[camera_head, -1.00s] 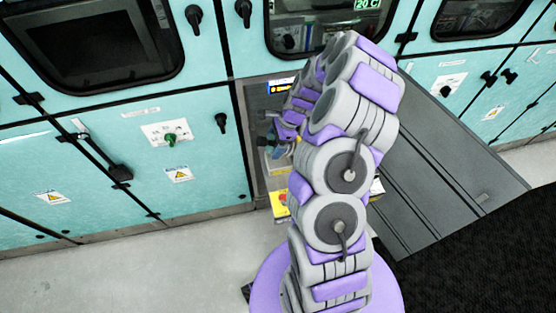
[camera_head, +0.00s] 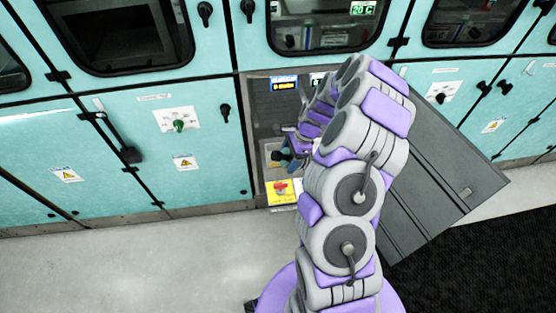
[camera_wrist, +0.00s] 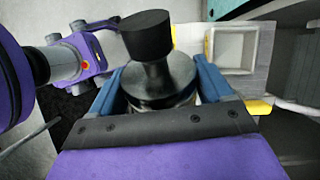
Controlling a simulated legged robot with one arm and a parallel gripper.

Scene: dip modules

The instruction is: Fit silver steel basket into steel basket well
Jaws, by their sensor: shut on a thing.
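The silver steel basket (camera_wrist: 157,80) is between the two blue fingers of my gripper (camera_wrist: 162,72) in the wrist view. In the head view my gripper (camera_head: 290,150) is small and partly hidden by my arm, inside the open cabinet bay near the well (camera_head: 270,153). The basket is not clear there.
A yellow panel with a red button (camera_head: 281,190) lies below the well. A grey open door (camera_head: 440,170) stands right of the bay. Teal cabinets (camera_head: 90,150) with handles flank it. A lit display (camera_head: 285,85) is at the back. The floor in front is clear.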

